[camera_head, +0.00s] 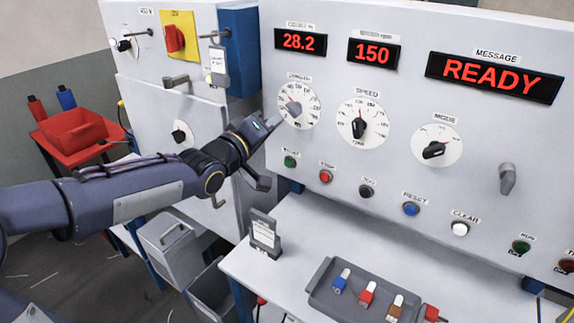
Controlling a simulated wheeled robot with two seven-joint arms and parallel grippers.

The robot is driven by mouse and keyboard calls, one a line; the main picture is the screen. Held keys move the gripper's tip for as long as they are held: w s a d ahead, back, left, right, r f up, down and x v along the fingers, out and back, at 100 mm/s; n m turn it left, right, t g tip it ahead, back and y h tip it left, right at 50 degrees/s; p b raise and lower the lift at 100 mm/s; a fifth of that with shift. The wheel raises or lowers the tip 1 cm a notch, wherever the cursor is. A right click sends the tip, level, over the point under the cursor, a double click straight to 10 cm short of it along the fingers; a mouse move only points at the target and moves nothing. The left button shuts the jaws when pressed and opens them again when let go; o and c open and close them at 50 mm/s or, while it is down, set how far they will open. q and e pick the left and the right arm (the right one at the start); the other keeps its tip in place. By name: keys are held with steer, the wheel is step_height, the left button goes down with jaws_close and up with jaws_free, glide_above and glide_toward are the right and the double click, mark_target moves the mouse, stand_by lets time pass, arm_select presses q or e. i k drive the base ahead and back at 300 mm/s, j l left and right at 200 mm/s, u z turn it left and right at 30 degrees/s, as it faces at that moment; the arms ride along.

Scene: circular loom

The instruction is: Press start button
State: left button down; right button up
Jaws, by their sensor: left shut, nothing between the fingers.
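The start button (290,161) is a green round button at the left end of the lower button row on the pale control panel (330,150). Its label above is small and blurred. My left gripper (270,126) comes in from the left, shut and empty, with its tip in front of the panel's left part, up and to the left of the green button. It looks apart from the button; I cannot tell if it touches the panel. The message display (493,77) reads READY. My right gripper is not in view.
Red stop (326,176), black (366,191), blue reset (411,209) and white clear (460,228) buttons continue the row. Dials, including speed (363,123), sit above. A grey tray (322,293) with coloured pieces and a small sign (265,235) stand on the shelf below.

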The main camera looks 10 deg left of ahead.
mark_target(288, 163)
steer(key=j+z, duration=0.35)
steer(key=k+j+z, duration=0.15)
steer(key=j+z, duration=0.25)
steer(key=k+j+z, duration=0.1)
steer(key=z, duration=0.25)
steer(key=j, duration=0.1)
